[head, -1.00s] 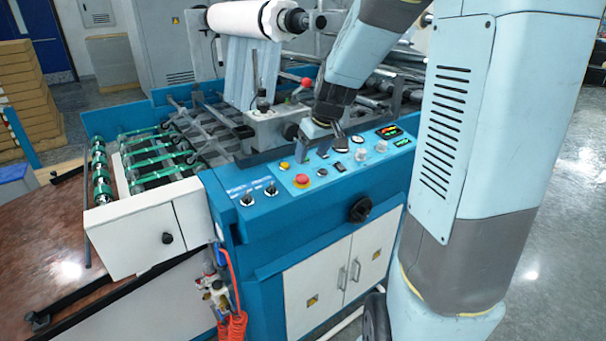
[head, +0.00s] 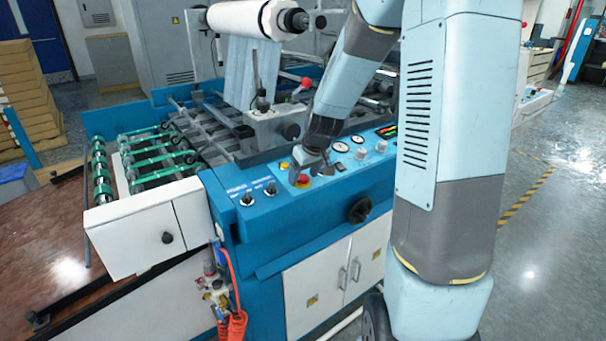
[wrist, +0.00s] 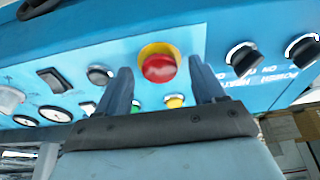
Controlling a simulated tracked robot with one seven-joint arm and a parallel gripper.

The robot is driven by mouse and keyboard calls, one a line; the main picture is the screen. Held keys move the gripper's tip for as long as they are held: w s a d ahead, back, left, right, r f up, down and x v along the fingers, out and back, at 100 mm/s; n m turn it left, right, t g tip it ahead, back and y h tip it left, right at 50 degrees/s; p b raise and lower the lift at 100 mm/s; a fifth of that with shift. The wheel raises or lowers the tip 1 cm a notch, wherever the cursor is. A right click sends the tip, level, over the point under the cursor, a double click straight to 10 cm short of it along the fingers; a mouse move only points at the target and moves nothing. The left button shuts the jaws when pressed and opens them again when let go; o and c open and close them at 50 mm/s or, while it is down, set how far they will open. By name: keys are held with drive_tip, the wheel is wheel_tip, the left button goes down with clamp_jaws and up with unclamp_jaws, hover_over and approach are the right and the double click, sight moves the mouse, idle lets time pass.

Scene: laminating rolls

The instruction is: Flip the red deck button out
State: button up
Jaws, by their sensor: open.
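The red deck button (head: 303,181) is a mushroom button on a yellow collar, set in the light blue control deck of the laminating machine. In the head view my gripper (head: 310,174) is just over it and partly covers it. In the wrist view the red button (wrist: 159,68) lies between the two dark fingers of my open gripper (wrist: 161,80), one finger on each side. A gap shows between the button and each finger. I cannot tell how far the fingertips are above the deck.
Two black knobs (wrist: 243,57) are to the right of the button in the wrist view. A black rocker switch (wrist: 54,80), white-ringed gauges (wrist: 55,114) and a small yellow button (wrist: 174,101) are also close by. In the head view a roller (head: 240,18) hangs above the machine.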

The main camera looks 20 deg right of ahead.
clamp_jaws()
idle(0.6)
